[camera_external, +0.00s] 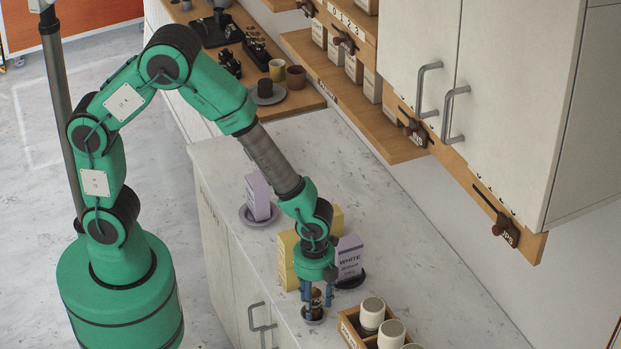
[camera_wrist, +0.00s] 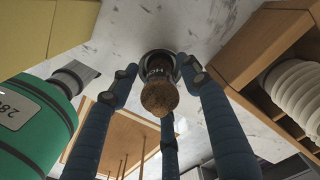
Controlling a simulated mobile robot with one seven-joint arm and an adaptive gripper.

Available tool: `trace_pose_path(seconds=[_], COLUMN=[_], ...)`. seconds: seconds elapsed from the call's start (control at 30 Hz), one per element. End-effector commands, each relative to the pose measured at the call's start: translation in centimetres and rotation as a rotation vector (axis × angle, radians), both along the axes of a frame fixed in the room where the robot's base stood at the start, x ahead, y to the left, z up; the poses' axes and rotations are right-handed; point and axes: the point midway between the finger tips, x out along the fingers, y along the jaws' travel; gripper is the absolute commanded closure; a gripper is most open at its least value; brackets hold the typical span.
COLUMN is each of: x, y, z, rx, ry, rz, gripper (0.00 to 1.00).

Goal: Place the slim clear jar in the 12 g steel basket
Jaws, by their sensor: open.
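A slim jar (camera_external: 316,303) with dark contents stands upright on the counter between my fingers. Its cork top (camera_wrist: 158,98) fills the middle of the wrist view and hides much of its body. Its foot is in or on a small round grey metal dish (camera_external: 312,321); the rim (camera_wrist: 146,62) also shows around the jar in the wrist view. I cannot tell whether this dish is the 12 g steel basket, as no marking is readable. My gripper (camera_external: 318,299) points down with its blue fingers spread around the jar. It is open, with gaps beside the cork.
A wooden crate (camera_external: 349,330) with white ribbed cups (camera_external: 372,312) is close at right. A purple box (camera_external: 258,197) stands farther back. Counter beyond the crate is clear.

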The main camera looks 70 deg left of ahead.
Motion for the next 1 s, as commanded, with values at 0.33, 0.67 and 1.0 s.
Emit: trace_pose_path(seconds=[0.33,0.67,1.0], x=[0.1,0.0,0.0], y=[-0.1,0.0,0.0], z=[5.3,9.9,10.9], rx=[-0.002,0.000,0.000], ry=[-0.004,-0.001,0.000], rz=[0.000,0.000,0.000], gripper=[0.53,0.53,0.53])
